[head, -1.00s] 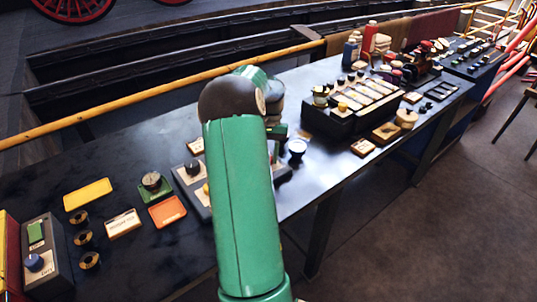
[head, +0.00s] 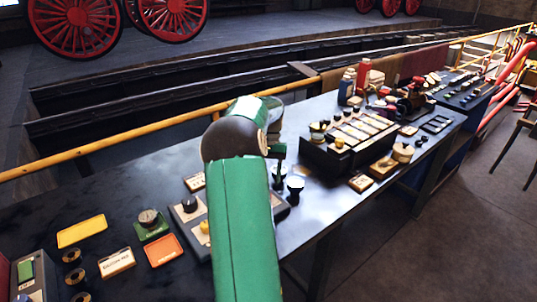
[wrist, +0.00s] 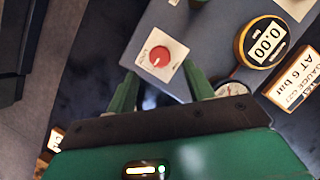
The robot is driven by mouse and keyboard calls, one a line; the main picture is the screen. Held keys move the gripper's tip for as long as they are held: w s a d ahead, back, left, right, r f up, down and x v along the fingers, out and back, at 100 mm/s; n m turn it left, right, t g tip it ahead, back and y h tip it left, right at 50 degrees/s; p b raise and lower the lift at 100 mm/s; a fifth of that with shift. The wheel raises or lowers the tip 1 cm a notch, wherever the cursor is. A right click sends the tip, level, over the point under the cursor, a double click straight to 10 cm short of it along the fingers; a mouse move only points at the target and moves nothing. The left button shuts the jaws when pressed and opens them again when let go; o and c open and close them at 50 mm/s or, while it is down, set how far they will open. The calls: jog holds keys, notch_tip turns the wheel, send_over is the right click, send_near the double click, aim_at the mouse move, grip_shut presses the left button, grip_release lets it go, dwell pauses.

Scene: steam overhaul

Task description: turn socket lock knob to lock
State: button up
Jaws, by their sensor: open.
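A red knob (wrist: 160,56) on a white square plate (wrist: 158,60) sits on a grey panel (wrist: 200,35) in the wrist view. Small lettering beside the knob is too blurred to read, so I cannot tell whether it is the socket lock knob. My gripper (wrist: 160,74) is open and empty, its two green fingers short of the knob and on either side of the plate's lower part. No contact shows. In the head view my green arm hides most of the gripper and the red knob. A black knob (head: 189,203) stands on a panel left of the arm.
A gauge reading 0.00 (wrist: 264,42) and a round dial (wrist: 231,89) lie right of the fingers. A yellow rail (head: 110,146) runs behind.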

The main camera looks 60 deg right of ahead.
jog(key=v, duration=0.8)
jog(key=shift+w+r, duration=0.1)
jog(key=shift+r, duration=0.05)
jog(key=w+a+r+n+t+h, duration=0.1)
jog(key=w+a+r+n, duration=0.2)
jog(key=a, duration=0.6)
jog(key=w+a+r+n+h, duration=0.1)
jog(key=w+a+r, duration=0.25)
jog(key=a, duration=0.55)
jog(key=w+a+r+n+t+h, duration=0.1)
jog(key=w+a+r+n, duration=0.15)
jog(key=w+a, duration=0.45)
jog(key=s+a+f+n+t, duration=0.1)
jog(key=s+a, duration=0.3)
jog(key=a, duration=0.6)
jog(key=s+a+f+n+t, duration=0.2)
jog(key=s+a+n, duration=0.2)
jog(key=a, duration=0.5)
jog(key=s+a+f+n+t+h, duration=0.1)
jog(key=s+a+n, duration=0.2)
jog(key=a, duration=0.7)
jog(key=shift+s+a+f+t, duration=0.15)
jog(key=shift+s+a+t, duration=0.25)
